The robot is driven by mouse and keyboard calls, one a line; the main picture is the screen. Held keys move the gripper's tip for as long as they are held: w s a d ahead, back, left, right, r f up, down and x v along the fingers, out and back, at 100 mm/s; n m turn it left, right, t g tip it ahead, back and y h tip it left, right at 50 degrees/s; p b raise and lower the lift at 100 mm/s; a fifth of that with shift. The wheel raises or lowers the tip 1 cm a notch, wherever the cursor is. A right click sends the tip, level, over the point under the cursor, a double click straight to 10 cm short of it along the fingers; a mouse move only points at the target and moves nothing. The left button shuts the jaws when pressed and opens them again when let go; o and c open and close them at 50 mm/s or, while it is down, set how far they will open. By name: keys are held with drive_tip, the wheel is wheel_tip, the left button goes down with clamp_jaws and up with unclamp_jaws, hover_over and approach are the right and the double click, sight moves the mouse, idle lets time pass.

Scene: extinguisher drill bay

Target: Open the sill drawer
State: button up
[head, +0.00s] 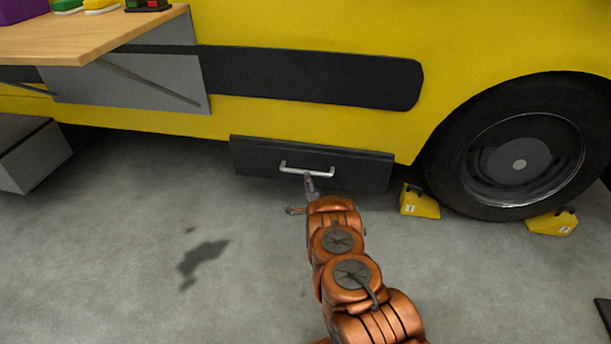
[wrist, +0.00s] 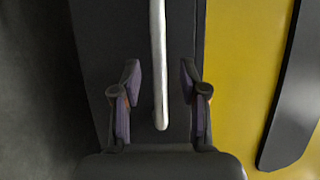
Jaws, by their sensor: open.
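The sill drawer (head: 350,170) is a dark panel under the yellow vehicle body, and its front appears flush or nearly so. A silver bar handle (head: 318,172) runs across the drawer front. In the wrist view the handle (wrist: 158,60) enters between the two open fingers of my gripper (wrist: 160,92), with a gap on both sides. The handle's near end lies between the fingers. The dark drawer front (wrist: 110,40) is behind it. Contact with the handle is not visible.
A wheel (head: 520,160) with yellow chocks (head: 420,201) stands right of the drawer. A wooden shelf (head: 90,35) with a grey bracket juts out at upper left. A grey box (head: 30,155) sits at the left edge. The concrete floor (head: 130,250) before the drawer is clear.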

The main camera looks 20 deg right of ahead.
drive_tip(key=shift+b+x, duration=0.85)
drive_tip(key=shift+x, duration=1.55)
clamp_jaws()
drive_tip(key=shift+f, duration=0.1)
